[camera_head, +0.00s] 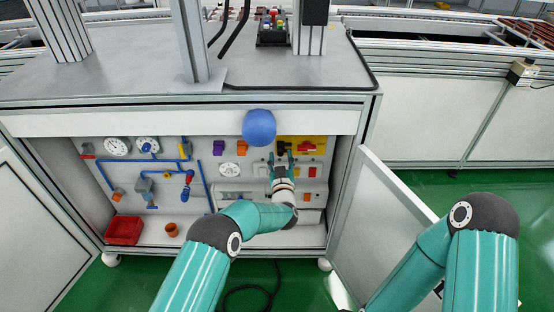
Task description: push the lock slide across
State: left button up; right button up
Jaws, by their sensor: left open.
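A yellow plate (316,141) is on the upper right of the back panel inside the open cabinet. A red handle-like part (306,147) is on it, and a small dark part (284,147) is at its left. I cannot tell for sure which of these is the lock slide. My left gripper (281,158) is open, its fingers pointing up just below the dark part. I cannot tell whether they touch it. My right arm's teal links are at the lower right; its gripper is out of view.
A blue ball-shaped thing (259,127) is close to the upper left of the left gripper. The cabinet door (385,225) stands open on the right. A red bin (123,230) and a small brown pot (172,229) stand on the cabinet floor. Gauges and blue pipes are on the panel's left.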

pick_arm(q)
jog(key=shift+w, duration=0.25)
jog(key=shift+c, duration=0.3)
grip_shut()
jog(key=shift+d, duration=0.1)
